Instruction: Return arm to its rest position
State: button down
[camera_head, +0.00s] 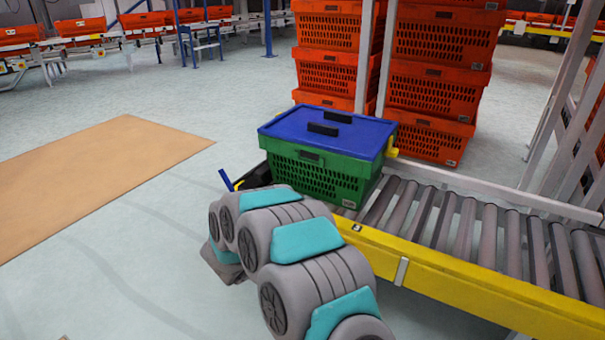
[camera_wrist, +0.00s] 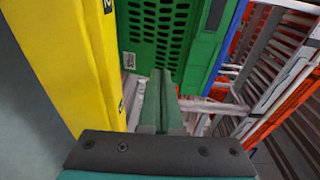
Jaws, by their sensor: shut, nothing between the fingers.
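My arm, grey with teal covers, reaches up from the bottom of the head view beside the conveyor's yellow side rail. It is bent, and my gripper's fingers are hidden behind it there. In the wrist view my gripper (camera_wrist: 161,76) has its two green fingers together with nothing between them. Beyond the fingertips stands a green crate (camera_wrist: 165,38). In the head view the same green crate (camera_head: 315,178), with a blue lid (camera_head: 330,137) and black handles, sits upright at the conveyor's left end. I cannot tell how far the fingertips are from the crate.
The roller conveyor (camera_head: 480,235) with its yellow rail (camera_head: 450,281) runs to the right of my arm. The rail (camera_wrist: 75,65) is close on the left in the wrist view. Stacked orange totes (camera_head: 437,90) stand behind the crate. Open floor lies left, with a brown mat (camera_head: 90,180).

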jog(key=w+a+r+n+y+p, duration=0.2)
jog(key=a+r+n+y+p, duration=0.1)
jog(key=a+r+n+y, duration=0.6)
jog(key=s+a+r+n+g+y+p, duration=0.2)
jog(key=s+a+r+n+g+y, duration=0.15)
jog(key=s+n+y, duration=0.4)
jog(key=s+d+r+n+g+h+p, duration=0.1)
jog(key=s+d+n+g, duration=0.2)
jog(key=s, duration=1.2)
jog(key=s+d+r+n+g+h+p, duration=0.1)
jog(key=s+d+n+g+h, duration=0.1)
jog(key=s+d, duration=0.8)
jog(key=s+d+r+n+g+h+p, duration=0.1)
jog(key=s+d+n+g, duration=0.4)
jog(key=s, duration=1.5)
jog(key=shift+d+g+p, duration=0.5)
jog(key=shift+d+g, duration=0.05)
jog(key=shift+d, duration=0.1)
jog(key=shift+h, duration=0.25)
